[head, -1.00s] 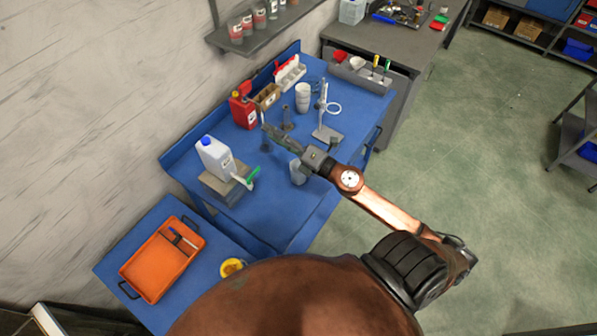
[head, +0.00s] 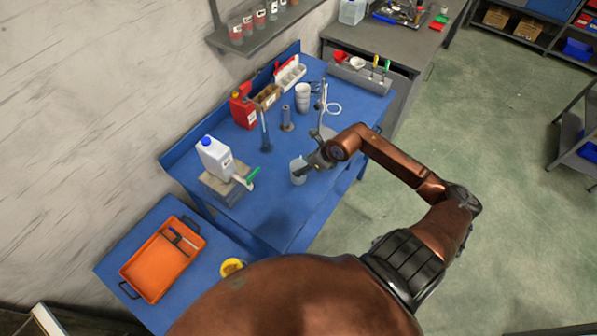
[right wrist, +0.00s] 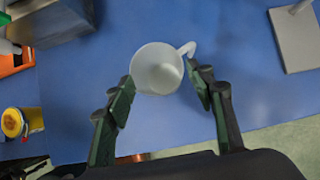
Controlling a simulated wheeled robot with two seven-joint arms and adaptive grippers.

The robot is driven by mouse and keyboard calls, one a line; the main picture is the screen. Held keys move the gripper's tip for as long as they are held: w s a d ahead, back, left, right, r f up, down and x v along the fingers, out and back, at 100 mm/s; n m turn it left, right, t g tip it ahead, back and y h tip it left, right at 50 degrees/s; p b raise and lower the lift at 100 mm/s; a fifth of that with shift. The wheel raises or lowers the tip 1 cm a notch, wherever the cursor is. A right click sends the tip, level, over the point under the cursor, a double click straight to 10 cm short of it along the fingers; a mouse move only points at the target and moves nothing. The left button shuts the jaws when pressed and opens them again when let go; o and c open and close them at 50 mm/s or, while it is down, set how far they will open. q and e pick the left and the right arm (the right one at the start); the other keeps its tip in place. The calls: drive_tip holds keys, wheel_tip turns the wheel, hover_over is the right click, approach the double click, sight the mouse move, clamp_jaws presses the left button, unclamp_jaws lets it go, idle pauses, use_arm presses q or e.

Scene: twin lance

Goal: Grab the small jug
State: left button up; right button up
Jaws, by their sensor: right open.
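The small jug (head: 297,173) is a pale, translucent cup with a handle, standing on the blue bench. It also shows in the right wrist view (right wrist: 157,70), seen from above, with its handle pointing to the upper right. My right gripper (head: 310,165) is at the jug's right side in the head view. In the right wrist view the open fingers (right wrist: 160,90) lie on either side of the jug's near part. I cannot tell whether either finger touches it. My left gripper is not in view.
A white canister (head: 214,157) stands on a grey block left of the jug. Behind are a red can (head: 243,110), grey cylinders (head: 287,120), stacked white cups (head: 302,97) and a stand (head: 323,133). The bench front is clear. An orange tray (head: 150,268) lies lower left.

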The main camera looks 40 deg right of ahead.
drive_tip(key=x, duration=0.2)
drive_tip(key=p+x, duration=0.1)
drive_tip(key=x, duration=0.2)
drive_tip(key=shift+s+f, duration=0.1)
drive_tip(key=shift+s, duration=0.2)
drive_tip(key=shift+c, duration=0.4)
drive_tip(key=c, duration=0.8)
